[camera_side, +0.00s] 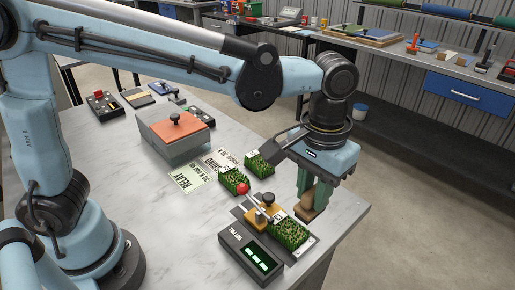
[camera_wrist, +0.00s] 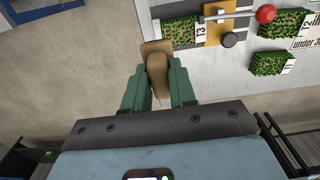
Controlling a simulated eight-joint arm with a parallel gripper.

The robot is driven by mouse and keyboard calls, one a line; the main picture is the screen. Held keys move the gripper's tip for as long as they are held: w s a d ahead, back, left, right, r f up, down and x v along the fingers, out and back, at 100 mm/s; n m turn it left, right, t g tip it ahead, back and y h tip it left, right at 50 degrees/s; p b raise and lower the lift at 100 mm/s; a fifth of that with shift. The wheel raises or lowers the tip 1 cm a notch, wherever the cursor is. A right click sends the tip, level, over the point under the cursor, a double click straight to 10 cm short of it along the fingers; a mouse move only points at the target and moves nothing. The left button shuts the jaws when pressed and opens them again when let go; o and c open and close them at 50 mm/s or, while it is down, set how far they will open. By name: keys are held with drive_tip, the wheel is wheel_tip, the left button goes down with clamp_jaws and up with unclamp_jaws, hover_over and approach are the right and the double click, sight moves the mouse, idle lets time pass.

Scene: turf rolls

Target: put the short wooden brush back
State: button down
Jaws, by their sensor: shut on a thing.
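My gripper (camera_side: 313,195) is shut on the short wooden brush (camera_side: 307,214) and holds it near the table's right edge. In the wrist view the brush (camera_wrist: 157,68) sits between the green fingers of my gripper (camera_wrist: 158,85), over the floor beside the table. It is tilted, and its bristles cannot be made out. The fingers hide part of it. A turf piece (camera_side: 289,235) lies in the clamp fixture just left of the gripper. It also shows at the top of the wrist view, labelled 3 (camera_wrist: 180,30).
The fixture has a red-knobbed lever (camera_side: 243,188). A display box (camera_side: 250,254) stands in front of it. Two more turf pieces (camera_side: 233,181) (camera_side: 260,165) lie behind, by printed cards (camera_side: 187,177). A grey box with an orange lid (camera_side: 174,128) stands farther back.

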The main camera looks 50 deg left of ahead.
drive_tip(key=shift+w, duration=0.1)
drive_tip(key=shift+w+d, duration=0.2)
drive_tip(key=shift+w, duration=0.15)
drive_tip(key=w+a+f, duration=0.2)
drive_tip(key=w, duration=0.2)
drive_tip(key=w+a+f, duration=0.2)
drive_tip(key=w+f, duration=0.1)
drive_tip(key=w, duration=0.1)
drive_tip(key=w+a+f, duration=0.2)
drive_tip(key=w+f, duration=0.1)
drive_tip(key=w, duration=0.1)
drive_tip(key=shift+w, duration=0.3)
drive_tip(key=shift+f, duration=1.65)
drive_tip(key=shift+f, duration=0.15)
drive_tip(key=c, duration=0.9)
unclamp_jaws()
